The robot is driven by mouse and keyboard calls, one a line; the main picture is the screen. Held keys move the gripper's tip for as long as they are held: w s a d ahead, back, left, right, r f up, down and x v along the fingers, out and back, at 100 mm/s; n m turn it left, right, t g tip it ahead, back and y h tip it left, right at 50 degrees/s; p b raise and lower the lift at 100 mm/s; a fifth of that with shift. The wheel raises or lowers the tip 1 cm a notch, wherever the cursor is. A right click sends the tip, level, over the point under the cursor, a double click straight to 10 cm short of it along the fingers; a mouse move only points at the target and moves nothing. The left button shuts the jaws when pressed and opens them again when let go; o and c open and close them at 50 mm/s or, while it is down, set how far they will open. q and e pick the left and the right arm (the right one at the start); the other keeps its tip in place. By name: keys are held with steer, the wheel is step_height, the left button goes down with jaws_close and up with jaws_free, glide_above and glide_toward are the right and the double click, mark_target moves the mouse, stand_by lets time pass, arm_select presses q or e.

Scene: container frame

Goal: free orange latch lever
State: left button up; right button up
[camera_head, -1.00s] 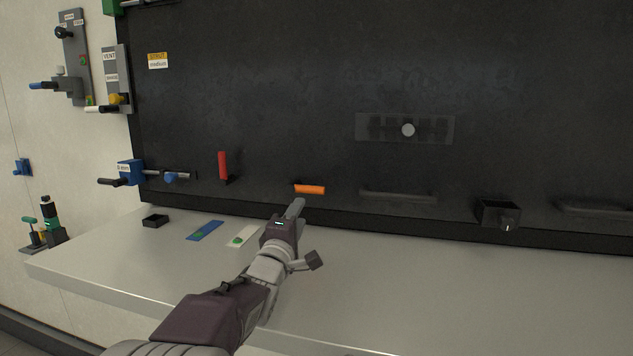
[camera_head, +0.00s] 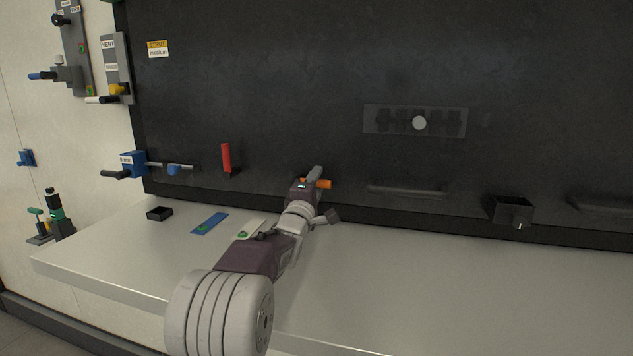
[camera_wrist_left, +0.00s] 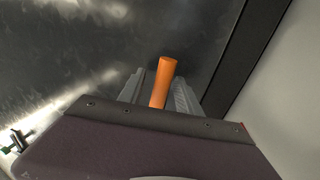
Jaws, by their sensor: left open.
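The orange latch lever (camera_head: 322,184) lies roughly level, low on the dark panel. My left gripper (camera_head: 316,173) is at the lever and covers its left part in the head view. In the left wrist view the lever (camera_wrist_left: 165,80) lies between the two fingers of my open left gripper (camera_wrist_left: 163,92), with its end beyond the fingertips. A gap shows between the lever and the right finger; contact on the left side is hard to tell. My right gripper is not in view.
A red lever (camera_head: 226,158) stands upright on the panel to the left. A dark handle bar (camera_head: 408,191) and a black box (camera_head: 511,211) are to the right. The pale shelf (camera_head: 420,290) below is mostly clear, with a blue strip (camera_head: 209,223) and a black tray (camera_head: 159,213).

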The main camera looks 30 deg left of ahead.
arm_select(q)
steer(key=shift+w+a+f, duration=0.1)
steer(key=shift+f, duration=0.05)
steer(key=shift+c, duration=1)
jaws_close()
